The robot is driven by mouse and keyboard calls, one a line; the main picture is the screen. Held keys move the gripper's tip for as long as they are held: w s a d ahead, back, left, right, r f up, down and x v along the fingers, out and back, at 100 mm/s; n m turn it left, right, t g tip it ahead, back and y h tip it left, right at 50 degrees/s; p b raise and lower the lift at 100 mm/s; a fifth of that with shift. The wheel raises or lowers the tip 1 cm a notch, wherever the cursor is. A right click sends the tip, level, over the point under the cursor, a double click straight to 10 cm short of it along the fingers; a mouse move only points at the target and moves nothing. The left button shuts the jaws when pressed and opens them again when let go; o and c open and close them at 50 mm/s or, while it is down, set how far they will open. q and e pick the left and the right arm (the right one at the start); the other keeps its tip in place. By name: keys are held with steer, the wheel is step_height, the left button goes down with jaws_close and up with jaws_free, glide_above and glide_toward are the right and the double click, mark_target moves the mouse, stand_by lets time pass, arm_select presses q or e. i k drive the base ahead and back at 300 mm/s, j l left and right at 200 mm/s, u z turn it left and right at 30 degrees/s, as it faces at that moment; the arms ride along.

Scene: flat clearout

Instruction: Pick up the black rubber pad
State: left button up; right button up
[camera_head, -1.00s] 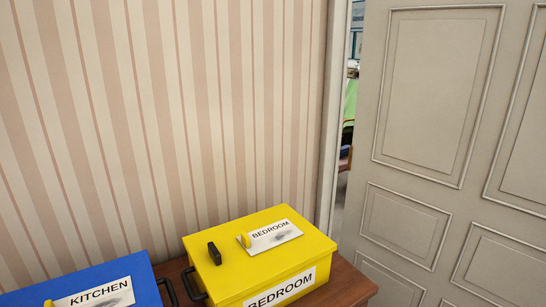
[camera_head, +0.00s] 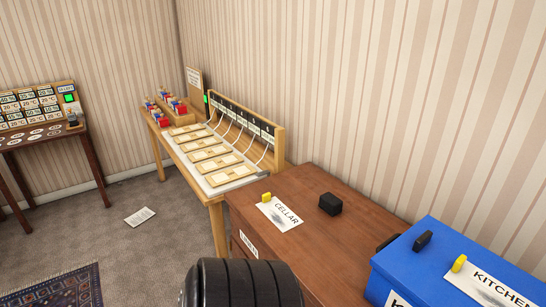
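A small black block (camera_head: 330,204) lies on the brown wooden chest top, right of the white CELLAR card (camera_head: 282,214). Another slim black block (camera_head: 422,241) sits on the lid of the blue KITCHEN box (camera_head: 430,265) at the right. I cannot tell from this view which of them is the black rubber pad. Neither of my grippers shows; only a ribbed black part of my own arm is at the bottom centre.
Yellow pieces lie on the CELLAR card and the KITCHEN card (camera_head: 490,290). A long bench (camera_head: 213,179) with several wooden plates and wires stands behind the chest. A dark table (camera_head: 85,150) stands far left. A paper (camera_head: 140,216) and rug (camera_head: 60,288) lie on open floor.

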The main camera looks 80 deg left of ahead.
mark_target(329, 203)
steer(key=u, duration=2)
